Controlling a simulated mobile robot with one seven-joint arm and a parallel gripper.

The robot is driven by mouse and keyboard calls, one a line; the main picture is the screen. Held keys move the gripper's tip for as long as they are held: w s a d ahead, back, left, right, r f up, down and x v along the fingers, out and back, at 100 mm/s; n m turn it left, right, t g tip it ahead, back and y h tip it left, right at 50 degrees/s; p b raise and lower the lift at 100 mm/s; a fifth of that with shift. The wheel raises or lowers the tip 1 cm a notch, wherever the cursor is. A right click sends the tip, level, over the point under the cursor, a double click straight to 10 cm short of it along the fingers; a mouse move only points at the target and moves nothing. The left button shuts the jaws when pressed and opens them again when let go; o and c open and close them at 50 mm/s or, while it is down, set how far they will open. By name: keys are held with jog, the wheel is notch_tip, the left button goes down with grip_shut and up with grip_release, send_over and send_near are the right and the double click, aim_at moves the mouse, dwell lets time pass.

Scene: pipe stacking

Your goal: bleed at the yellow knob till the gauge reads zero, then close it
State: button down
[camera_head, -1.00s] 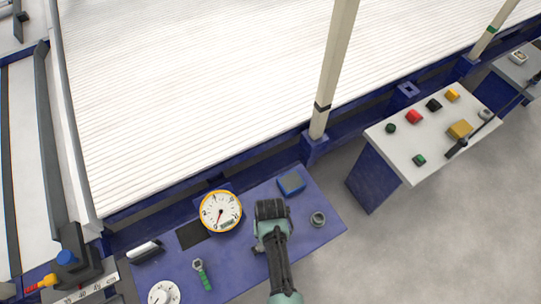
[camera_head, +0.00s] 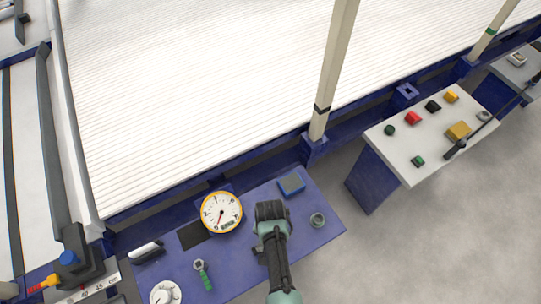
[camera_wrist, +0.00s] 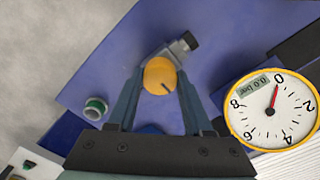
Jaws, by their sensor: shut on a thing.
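The yellow knob (camera_wrist: 160,76) is round with a dark mark line on its face. It sits on a small grey valve fitting (camera_wrist: 183,47) on the blue bench. My gripper (camera_wrist: 159,80) is shut on the knob, one finger on each side. In the head view my gripper (camera_head: 270,211) hides the knob from above. The gauge (camera_wrist: 271,111) has a white face and a yellow rim. Its red needle points at the 0 mark, and its small display reads 0.0 bar. The gauge also shows in the head view (camera_head: 221,212), left of my gripper.
A small ring (camera_head: 317,220) lies right of my gripper, and a blue-grey box (camera_head: 291,184) behind it. A button console (camera_head: 430,135) stands at the right.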

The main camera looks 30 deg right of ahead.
jog(key=shift+c, duration=1.5)
grip_release()
notch_tip(320, 180, up, 13)
jog(key=p, duration=0.3)
jog(key=shift+p, duration=0.35)
